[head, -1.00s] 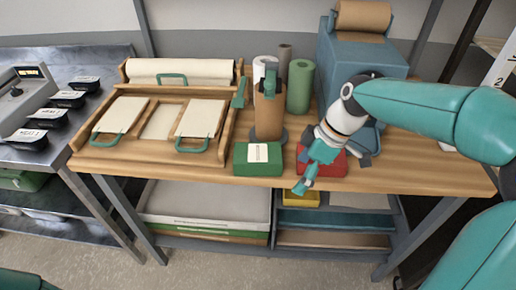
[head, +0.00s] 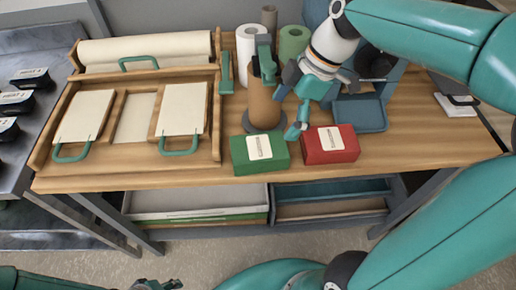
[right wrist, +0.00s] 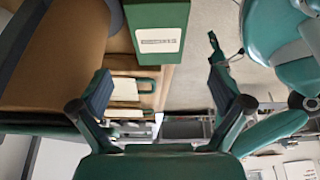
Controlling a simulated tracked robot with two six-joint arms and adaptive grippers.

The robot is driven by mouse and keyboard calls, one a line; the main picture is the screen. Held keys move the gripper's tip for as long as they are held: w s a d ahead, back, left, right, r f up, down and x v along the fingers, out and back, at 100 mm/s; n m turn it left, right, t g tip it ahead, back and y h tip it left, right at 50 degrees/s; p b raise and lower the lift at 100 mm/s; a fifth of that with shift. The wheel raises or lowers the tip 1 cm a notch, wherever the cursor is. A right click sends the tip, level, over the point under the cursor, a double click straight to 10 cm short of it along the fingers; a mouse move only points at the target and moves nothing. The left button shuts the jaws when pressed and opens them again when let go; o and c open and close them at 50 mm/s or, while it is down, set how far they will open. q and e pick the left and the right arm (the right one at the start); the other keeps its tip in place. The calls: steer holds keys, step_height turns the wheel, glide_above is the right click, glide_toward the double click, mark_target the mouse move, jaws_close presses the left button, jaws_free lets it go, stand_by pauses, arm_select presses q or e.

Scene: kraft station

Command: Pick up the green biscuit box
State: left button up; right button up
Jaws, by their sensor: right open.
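The green biscuit box (head: 249,157) lies on the wooden table near its front edge, with a white label on top. My right gripper (head: 287,113) is open and empty, above the table behind and slightly right of the box, beside the upright brown roll. In the right wrist view the green box (right wrist: 155,16) shows at the top, beyond the open fingers (right wrist: 163,88) and apart from them. My left gripper (head: 157,284) shows only in part at the bottom edge of the head view, away from the table; its jaws are unclear.
A red box (head: 330,156) lies just right of the green one with a narrow gap. The upright brown roll (head: 263,106) stands behind. A wooden tray (head: 218,130) with cream boards is at left. A blue tray (head: 360,115) lies behind the red box.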

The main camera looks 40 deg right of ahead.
mark_target(259, 146)
steer(key=x, duration=0.6)
steer(key=shift+f, duration=0.3)
steer(key=shift+w+a+p+x, duration=0.15)
steer(key=shift+p+x, duration=0.05)
steer(key=shift+x, duration=1.1)
steer(key=shift+w+a+p+x, duration=0.15)
steer(key=shift+a+p+x, duration=0.05)
steer(key=shift+x, duration=1.15)
steer(key=shift+r, duration=0.2)
steer(key=c, duration=1.1)
